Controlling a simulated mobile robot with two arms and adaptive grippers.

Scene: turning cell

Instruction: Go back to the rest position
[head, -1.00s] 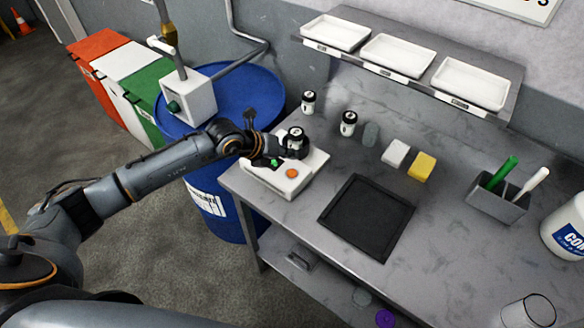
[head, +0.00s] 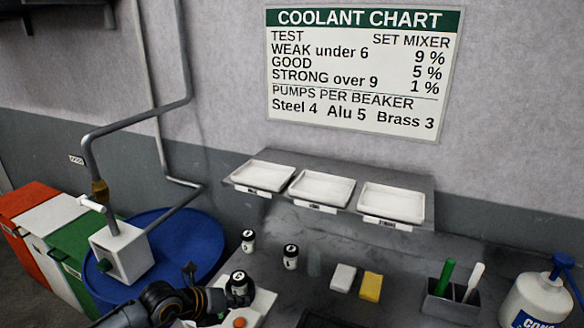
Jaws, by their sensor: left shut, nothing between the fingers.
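My left gripper (head: 218,302) is low in the head view, with its arm coming in from the bottom left. It is shut and empty, right beside a small black-and-white jar (head: 240,284). The jar is at the white tester box (head: 262,303), which has an orange button (head: 239,322). The gripper partly covers the box, and I cannot tell whether it touches the jar. My right gripper is not in view.
Two similar jars (head: 248,241) (head: 290,257), a white block (head: 343,278) and a yellow block (head: 371,287) stand on the bench. Behind is a shelf with white trays (head: 321,188). A blue drum (head: 190,250) is left, a pen holder (head: 446,304) and white jug (head: 535,302) right.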

